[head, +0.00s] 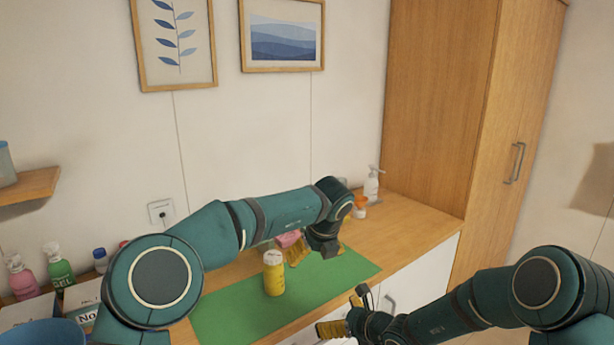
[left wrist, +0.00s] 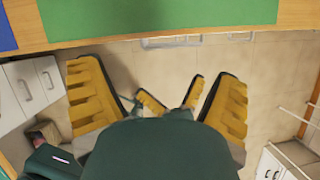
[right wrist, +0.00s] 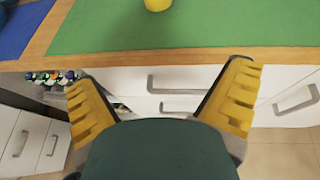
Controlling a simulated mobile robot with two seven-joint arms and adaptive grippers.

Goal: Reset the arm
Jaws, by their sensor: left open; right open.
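My left arm reaches across the counter from the left. Its left gripper (head: 318,250) is above the right part of the green mat, partly hidden by its own wrist. In the left wrist view its yellow fingers (left wrist: 158,90) are spread and empty, past the counter's edge. My right gripper (head: 342,322) is lower, in front of the counter edge, beside the white drawers. In the right wrist view its fingers (right wrist: 160,88) are spread wide with nothing between them.
A yellow bottle (head: 273,275) stands upright on the green mat (head: 232,318). A pink item (head: 288,239) is partly hidden behind my left arm. A white pump bottle (head: 372,184) stands at the back. Bottles and boxes crowd the left. A wooden cabinet (head: 440,100) rises at right.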

